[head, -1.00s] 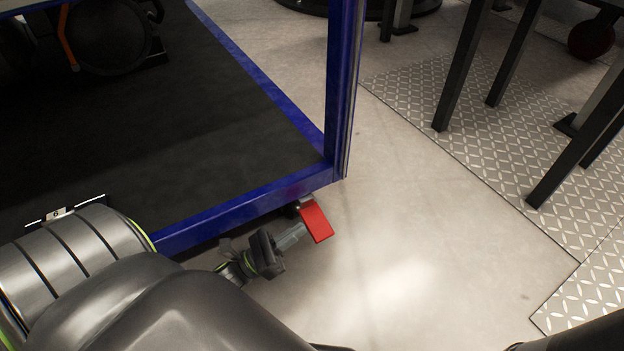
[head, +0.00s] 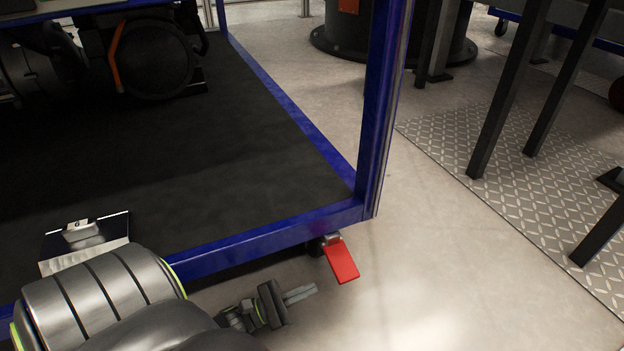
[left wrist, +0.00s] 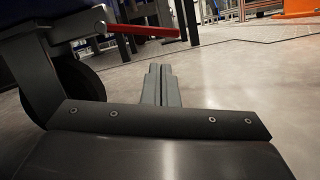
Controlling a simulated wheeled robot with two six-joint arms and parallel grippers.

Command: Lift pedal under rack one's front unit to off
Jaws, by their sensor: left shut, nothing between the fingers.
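The red pedal (head: 341,260) sticks out below the front corner of the blue-framed rack (head: 281,231) in the head view. It slopes down and outward from a mount under the frame. My left gripper (head: 303,293) is shut and empty, low over the floor, to the left of the pedal and nearer to me, apart from it. In the left wrist view the gripper's fingers (left wrist: 160,85) are together, and the pedal (left wrist: 145,30) shows edge-on beyond them, up and to the left, beside a dark caster wheel (left wrist: 78,78). My right gripper is not in view.
A dark mat (head: 200,140) covers the rack's deck, with a dark round unit (head: 155,58) at the back. A blue upright post (head: 383,110) rises at the corner. Dark table legs (head: 510,90) stand on diamond plate at right. The floor (head: 440,260) right of the pedal is clear.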

